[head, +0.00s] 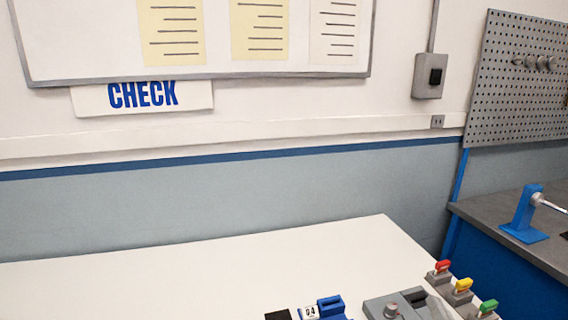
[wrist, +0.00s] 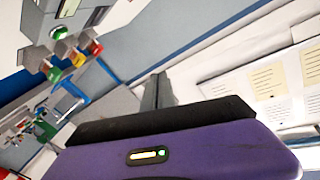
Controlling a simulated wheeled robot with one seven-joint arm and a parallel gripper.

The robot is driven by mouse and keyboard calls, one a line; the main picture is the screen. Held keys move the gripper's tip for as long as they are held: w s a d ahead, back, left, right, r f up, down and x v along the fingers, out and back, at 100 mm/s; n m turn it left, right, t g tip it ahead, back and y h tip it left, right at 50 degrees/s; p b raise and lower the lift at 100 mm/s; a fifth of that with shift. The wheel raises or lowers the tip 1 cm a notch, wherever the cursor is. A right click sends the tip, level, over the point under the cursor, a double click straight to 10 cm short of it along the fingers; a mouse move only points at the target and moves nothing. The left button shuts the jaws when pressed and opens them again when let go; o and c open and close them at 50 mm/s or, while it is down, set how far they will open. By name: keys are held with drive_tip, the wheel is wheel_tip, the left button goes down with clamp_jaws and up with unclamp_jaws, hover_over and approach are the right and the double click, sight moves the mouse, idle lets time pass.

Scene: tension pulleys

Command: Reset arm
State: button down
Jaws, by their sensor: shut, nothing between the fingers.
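My gripper (wrist: 157,82) shows only in the wrist view, where its dark fingers are together with nothing between them. They rise beyond the purple wrist housing (wrist: 180,152), which fills the lower part of that view. The gripper is raised clear of the things around it and touches nothing that I can see. My arm is not in the head view.
In the head view, a white table (head: 230,262) has a large bare area. Red (head: 442,267), yellow (head: 462,286) and green (head: 487,307) handled pieces stand at its right edge. A blue stand (head: 526,212) is on the bench at right, below a pegboard (head: 520,90).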

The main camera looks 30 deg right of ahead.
drive_tip(key=s+a+f+n+t+y+b, duration=0.1)
drive_tip(key=s+a+n+y, duration=0.2)
drive_tip(key=a, duration=0.4)
drive_tip(key=s+a+f+n+t+y, duration=0.1)
drive_tip(key=s+a+f+n, duration=0.1)
drive_tip(key=s+a+n, duration=0.35)
drive_tip(key=s+a+f+n+t+y+b, duration=0.1)
drive_tip(key=s+a+y, duration=0.1)
drive_tip(key=a, duration=0.6)
drive_tip(key=s+a+f+g+y, duration=0.1)
drive_tip(key=s+a+f, duration=0.1)
drive_tip(key=s+a, duration=0.2)
drive_tip(key=s+a+f+n+g+y+b, duration=0.1)
drive_tip(key=s+a+f+g+y, duration=0.1)
drive_tip(key=s+a, duration=0.2)
drive_tip(key=s, duration=0.2)
drive_tip(key=shift+s+f, duration=0.3)
drive_tip(key=shift+f, duration=0.05)
